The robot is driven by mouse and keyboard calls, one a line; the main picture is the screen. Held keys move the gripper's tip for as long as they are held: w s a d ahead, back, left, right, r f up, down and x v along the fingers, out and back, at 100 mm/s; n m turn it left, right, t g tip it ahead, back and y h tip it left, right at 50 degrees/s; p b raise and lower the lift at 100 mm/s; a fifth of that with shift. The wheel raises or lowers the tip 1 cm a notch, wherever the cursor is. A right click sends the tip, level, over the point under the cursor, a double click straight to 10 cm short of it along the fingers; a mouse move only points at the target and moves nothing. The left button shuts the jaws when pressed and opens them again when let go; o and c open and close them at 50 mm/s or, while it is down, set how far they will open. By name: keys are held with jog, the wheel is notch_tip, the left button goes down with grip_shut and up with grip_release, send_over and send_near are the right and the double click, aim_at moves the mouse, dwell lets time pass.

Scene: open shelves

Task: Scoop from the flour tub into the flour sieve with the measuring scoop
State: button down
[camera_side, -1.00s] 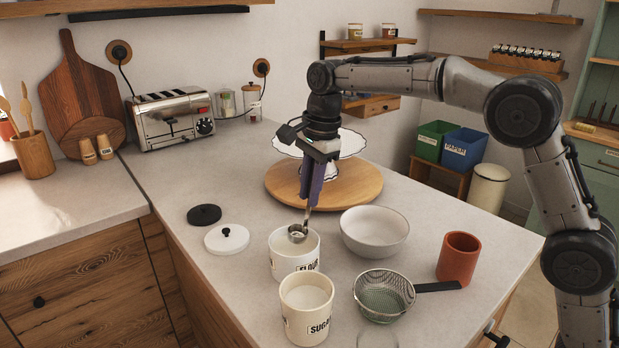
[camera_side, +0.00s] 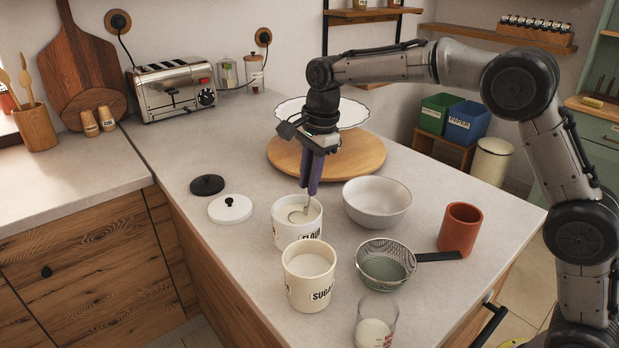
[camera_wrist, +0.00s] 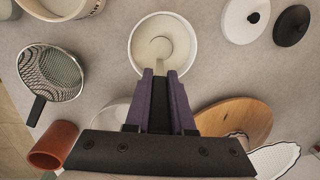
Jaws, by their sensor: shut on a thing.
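My gripper (camera_side: 312,190) is shut on the handle of the measuring scoop (camera_side: 305,212), pointing down over the flour tub (camera_side: 284,236). The scoop's bowl is inside the tub at the level of the flour and looks partly sunk in it; how deep I cannot tell. In the wrist view, only a curved rim of the scoop (camera_wrist: 162,40) shows in the white flour of the flour tub (camera_wrist: 133,50). The flour sieve (camera_side: 386,262), a mesh bowl with a black handle, rests on the counter to the right. It also shows at the left of the wrist view (camera_wrist: 50,72).
The sugar tub (camera_side: 309,283) stands close in front of the flour tub. A white bowl (camera_side: 377,211), a terracotta cup (camera_side: 460,230) and a glass (camera_side: 376,325) stand around the sieve. Two lids (camera_side: 230,209) lie left. A round wooden board (camera_side: 358,160) with a white-topped stand is behind.

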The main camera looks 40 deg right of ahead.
jog(key=shift+r, duration=0.1)
jog(key=shift+s+d+r, duration=0.1)
jog(key=shift+s+r, duration=0.05)
jog(key=shift+r, duration=0.85)
jog(key=shift+s+d+r, duration=0.1)
jog(key=shift+r, duration=0.95)
jog(key=shift+s+d+r, duration=0.1)
jog(key=shift+s+r, duration=0.05)
jog(key=shift+r, duration=0.85)
jog(key=shift+a+r, duration=0.1)
jog(key=shift+r, duration=2.4)
